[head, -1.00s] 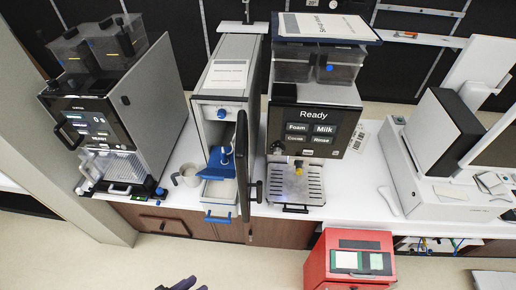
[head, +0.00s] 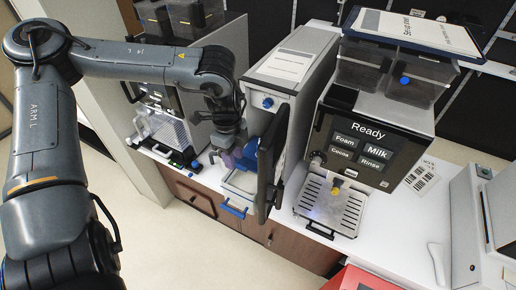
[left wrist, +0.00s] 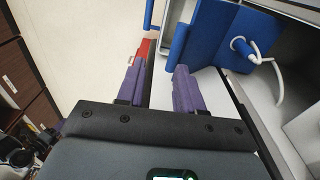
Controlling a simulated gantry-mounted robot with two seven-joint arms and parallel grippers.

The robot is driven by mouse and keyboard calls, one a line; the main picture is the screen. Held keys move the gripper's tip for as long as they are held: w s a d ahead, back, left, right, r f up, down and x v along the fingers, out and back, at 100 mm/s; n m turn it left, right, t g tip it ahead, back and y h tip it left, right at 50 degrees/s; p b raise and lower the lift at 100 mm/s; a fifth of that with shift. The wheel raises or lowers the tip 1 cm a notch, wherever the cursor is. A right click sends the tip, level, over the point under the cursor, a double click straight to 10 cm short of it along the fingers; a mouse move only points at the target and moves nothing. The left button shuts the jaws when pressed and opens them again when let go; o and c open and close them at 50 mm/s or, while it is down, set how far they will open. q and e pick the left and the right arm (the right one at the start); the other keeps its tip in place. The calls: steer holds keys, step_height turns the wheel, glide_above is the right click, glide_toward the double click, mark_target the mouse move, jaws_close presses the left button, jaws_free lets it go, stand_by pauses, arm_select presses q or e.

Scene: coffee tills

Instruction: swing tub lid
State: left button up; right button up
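A blue lid (head: 250,153) stands tilted up over a white tub (head: 241,181) with a blue front handle (head: 233,210), in the open narrow fridge unit. In the left wrist view the lid (left wrist: 212,38) is at the top, with a white hose passing through a hole in it. My left gripper (head: 232,158) is at the lid's left side in the head view. Its purple fingers (left wrist: 158,82) are apart with nothing visibly held between them. I cannot tell whether a fingertip touches the lid. My right gripper is not in view.
The fridge's dark open door (head: 271,165) stands just right of the tub. A coffee machine with a "Ready" screen (head: 368,142) is to the right; another machine (head: 163,105) is partly behind my arm. A red box (head: 368,280) is low in front.

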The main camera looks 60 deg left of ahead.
mark_target(237, 164)
arm_select(q)
steer(key=shift+w+a+r+y+b, duration=0.2)
steer(key=shift+a+r+y+b, duration=0.1)
steer(key=shift+r, duration=0.2)
steer(key=shift+w+a+r+y+b, duration=0.2)
steer(key=shift+a+r, duration=0.1)
steer(key=shift+r, duration=0.15)
steer(key=f+b, duration=0.5)
steer(key=f, duration=0.3)
steer(key=shift+w+b, duration=0.2)
steer(key=shift+b, duration=0.1)
steer(key=shift+r+t, duration=0.25)
steer(key=shift+t, duration=0.05)
steer(key=shift+c, duration=1)
steer(key=shift+w+a+p, duration=0.1)
steer(key=shift+p, duration=0.2)
jaws_close()
